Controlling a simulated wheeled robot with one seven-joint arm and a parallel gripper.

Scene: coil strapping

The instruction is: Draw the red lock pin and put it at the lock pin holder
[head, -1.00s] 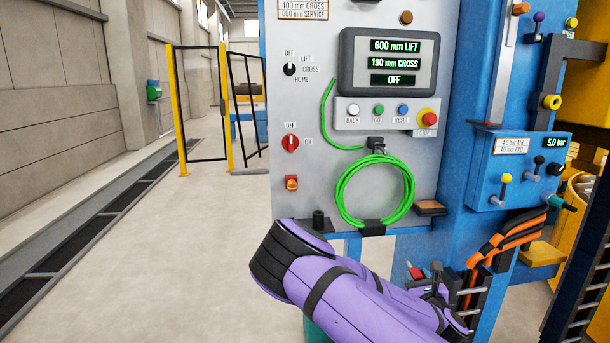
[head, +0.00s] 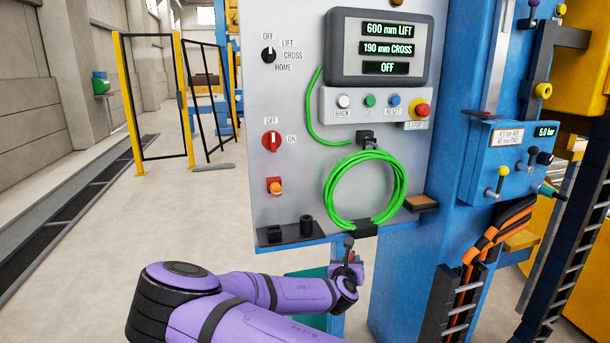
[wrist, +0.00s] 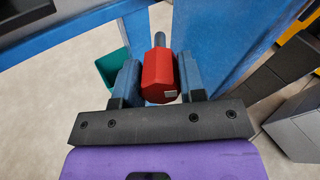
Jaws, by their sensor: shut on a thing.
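The red lock pin (wrist: 158,76) is between the two fingers of my gripper (wrist: 158,82) in the wrist view. It has a red faceted head with a small pale label and a grey rod end pointing away. The jaws are shut on its red head. In the head view my gripper (head: 347,268) is just below the panel's lower edge, mostly hidden by my arm. A black bracket (head: 290,232) with two short upright sockets sits at the panel's lower left, above and left of my gripper. It may be the lock pin holder; no label shows.
A coiled green cable (head: 366,188) hangs on the grey control panel (head: 290,100) above my gripper. A blue column (head: 405,270) stands to the right, with a black cable chain (head: 455,300) beyond. A teal bin (head: 305,272) is behind my arm. Open floor lies left.

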